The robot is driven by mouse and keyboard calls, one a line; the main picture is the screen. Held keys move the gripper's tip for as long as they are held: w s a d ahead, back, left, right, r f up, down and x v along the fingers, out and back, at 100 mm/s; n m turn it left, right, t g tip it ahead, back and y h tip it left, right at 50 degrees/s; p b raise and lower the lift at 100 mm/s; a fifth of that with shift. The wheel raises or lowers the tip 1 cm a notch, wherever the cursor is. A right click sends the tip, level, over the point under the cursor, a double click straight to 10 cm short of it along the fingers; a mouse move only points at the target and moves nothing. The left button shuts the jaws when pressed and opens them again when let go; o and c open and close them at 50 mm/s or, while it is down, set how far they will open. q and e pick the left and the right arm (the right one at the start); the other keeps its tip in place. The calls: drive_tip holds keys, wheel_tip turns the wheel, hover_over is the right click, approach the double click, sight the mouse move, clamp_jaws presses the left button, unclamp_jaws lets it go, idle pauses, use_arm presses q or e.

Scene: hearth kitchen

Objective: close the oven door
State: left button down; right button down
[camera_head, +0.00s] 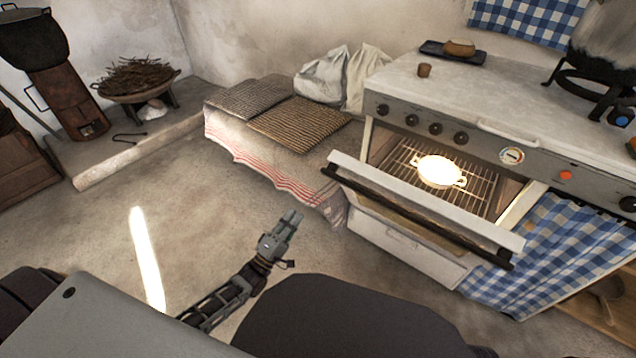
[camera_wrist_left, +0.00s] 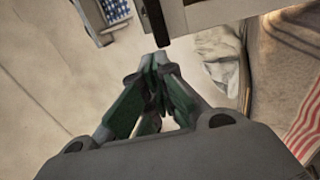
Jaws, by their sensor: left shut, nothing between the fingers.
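The white oven (camera_head: 385,122) stands at the right with its door (camera_head: 420,205) part open, tilted outward and down. The door has a dark handle bar along its outer edge. Inside, a brightly lit white dish (camera_head: 438,170) sits on a wire rack (camera_head: 480,190). My left gripper (camera_head: 292,216) is shut and empty, low over the floor to the left of the door, apart from it. In the left wrist view the shut fingers (camera_wrist_left: 157,62) point toward the dark end of the handle bar (camera_wrist_left: 153,20). My right gripper is not in view.
A low bench with woven mats (camera_head: 300,125), a striped cloth (camera_head: 262,172) and white sacks (camera_head: 340,75) stands left of the oven. A checked curtain (camera_head: 565,255) hangs right of it. A raised hearth ledge (camera_head: 130,150) lies far left. The floor between is clear.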

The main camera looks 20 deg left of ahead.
sight(322, 173)
use_arm(q)
drive_tip(key=shift+r, duration=0.1)
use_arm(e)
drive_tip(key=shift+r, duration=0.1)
use_arm(q)
drive_tip(key=shift+w, duration=0.1)
